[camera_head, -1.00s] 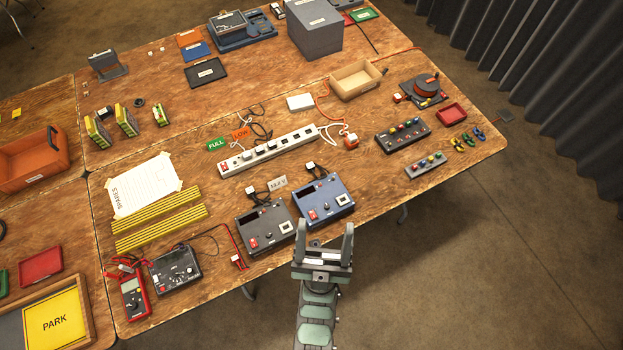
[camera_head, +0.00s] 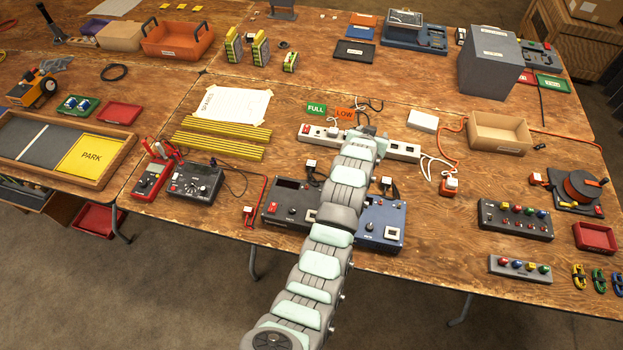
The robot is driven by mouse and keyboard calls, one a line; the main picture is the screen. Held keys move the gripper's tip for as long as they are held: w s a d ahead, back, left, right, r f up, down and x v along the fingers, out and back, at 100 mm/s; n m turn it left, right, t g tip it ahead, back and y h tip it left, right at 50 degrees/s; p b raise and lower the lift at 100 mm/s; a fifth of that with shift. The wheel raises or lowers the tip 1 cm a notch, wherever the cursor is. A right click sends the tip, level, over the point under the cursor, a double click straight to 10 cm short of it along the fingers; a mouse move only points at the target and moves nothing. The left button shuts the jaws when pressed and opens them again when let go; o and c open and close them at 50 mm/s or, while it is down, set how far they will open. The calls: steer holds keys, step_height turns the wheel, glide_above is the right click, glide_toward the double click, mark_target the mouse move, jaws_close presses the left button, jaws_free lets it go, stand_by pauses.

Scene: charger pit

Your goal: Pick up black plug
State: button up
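The white power strip (camera_head: 402,153) lies across the middle of the table, with a red switch at its left end. A small dark shape that looks like a black plug (camera_head: 332,132) sits on its left part. Any other plugs on the middle of the strip are hidden behind my arm. My gripper (camera_head: 368,132) is at the far end of the arm, over or just behind the middle of the strip. Its fingers are too small and covered to tell whether they are open or hold anything.
Black cables (camera_head: 369,104) and the green FULL and orange LOW signs (camera_head: 345,114) lie behind the strip. Two charger boxes, grey (camera_head: 285,203) and blue (camera_head: 383,222), stand in front, partly under my arm. A white box (camera_head: 422,121) and wooden tray (camera_head: 499,132) are to the right.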

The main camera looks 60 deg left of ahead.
steer(key=s+a+f+n+g+h+b, duration=0.1)
steer(key=s+a+f+g+h+b, duration=0.2)
steer(key=s+a+f, duration=0.45)
steer(key=g+h+b, duration=0.1)
steer(key=g+b, duration=0.2)
steer(key=b, duration=0.1)
glide_toward(311, 164)
steer(key=shift+w+a+f+n, duration=0.1)
steer(key=shift+a+f+n, duration=0.1)
steer(key=shift+f, duration=0.3)
steer(key=shift+w+a+f+n, duration=0.1)
steer(key=shift+w+a+f, duration=0.1)
steer(key=shift+f, duration=0.3)
steer(key=shift+w+a+f+n, duration=0.1)
steer(key=shift+a+f, duration=0.15)
steer(key=shift+f, duration=0.25)
steer(key=shift+b+x, duration=0.45)
steer(key=shift+x, duration=0.4)
steer(key=shift+d+b+x, duration=0.2)
steer(key=shift+b+x, duration=1.1)
steer(key=shift+x, duration=0.4)
steer(key=shift+f, duration=0.1)
steer(key=shift+c, duration=0.6)
jaws_close()
